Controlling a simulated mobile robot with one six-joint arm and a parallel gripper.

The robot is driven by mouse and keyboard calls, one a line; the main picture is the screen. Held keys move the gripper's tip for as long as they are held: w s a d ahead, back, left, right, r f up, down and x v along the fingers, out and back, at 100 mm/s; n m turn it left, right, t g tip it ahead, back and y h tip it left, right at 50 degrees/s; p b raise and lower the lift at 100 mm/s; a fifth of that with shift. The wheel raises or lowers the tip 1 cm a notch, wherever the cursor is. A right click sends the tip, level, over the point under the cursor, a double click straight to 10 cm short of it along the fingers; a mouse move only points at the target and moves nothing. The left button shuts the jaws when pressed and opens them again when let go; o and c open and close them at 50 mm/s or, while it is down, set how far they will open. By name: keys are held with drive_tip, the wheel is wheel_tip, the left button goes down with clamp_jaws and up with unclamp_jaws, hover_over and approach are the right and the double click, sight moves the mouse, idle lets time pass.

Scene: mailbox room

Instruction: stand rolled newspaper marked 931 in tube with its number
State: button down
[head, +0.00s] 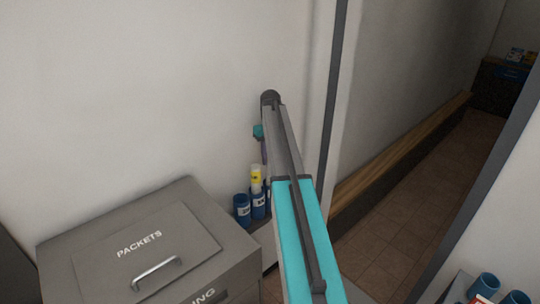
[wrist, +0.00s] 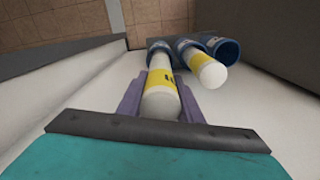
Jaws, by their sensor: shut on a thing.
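My gripper (wrist: 160,98), with purple fingers, is shut on a rolled newspaper (wrist: 161,80), white with a yellow band. Its mark is not readable. The roll's far end meets the mouth of the leftmost blue tube (wrist: 155,45) in the wrist view; I cannot tell how far inside it is. A second yellow-banded roll (wrist: 207,68) stands in the middle tube, also seen in the head view (head: 256,178). The outer tube (wrist: 224,50) looks empty; it is leftmost in the head view (head: 242,209). Tube numbers are unreadable. My arm hides most of the gripper in the head view.
A grey box marked PACKETS (head: 140,240) with a handle stands left of the tubes. A white wall (head: 150,80) is close behind them. A doorway to a tiled corridor (head: 400,200) opens right. More blue tubes (head: 486,285) show at lower right.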

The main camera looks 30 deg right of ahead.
drive_tip(key=shift+f, duration=0.8)
drive_tip(key=c, duration=1.2)
unclamp_jaws()
wheel_tip(320, 180, up, 14)
drive_tip(key=p, duration=0.6)
drive_tip(key=shift+f, duration=0.1)
drive_tip(key=shift+f, duration=0.1)
